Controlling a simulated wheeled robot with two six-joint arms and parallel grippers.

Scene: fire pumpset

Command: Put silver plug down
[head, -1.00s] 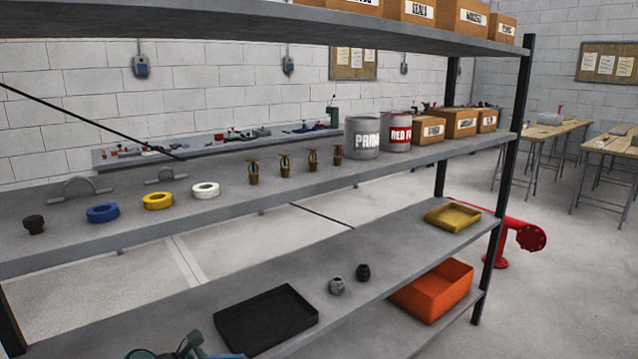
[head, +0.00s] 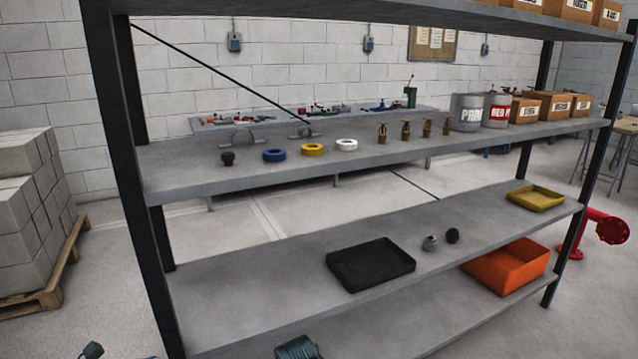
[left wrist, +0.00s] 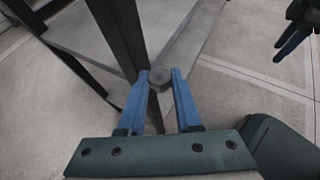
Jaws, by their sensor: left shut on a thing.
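The silver plug (left wrist: 160,79), a small grey piece with an angular end, sits between the blue fingertips of my left gripper (left wrist: 160,76) in the left wrist view. The gripper is shut on it, off the shelf, with a dark post and the floor behind. I cannot make out the plug for certain in the head view. Another gripper with blue fingers, my right one (left wrist: 293,38), shows at the top right of the left wrist view; I cannot tell its opening. A grey fitting (head: 430,243) and a black fitting (head: 452,236) stand on the middle shelf.
A black tray (head: 371,264) and a yellow tray (head: 536,197) are on that shelf (head: 225,290), with bare room at its left. An orange bin (head: 506,267) is below. Dark uprights (head: 140,180) bound the rack. A pallet (head: 55,275) of blocks stands at left.

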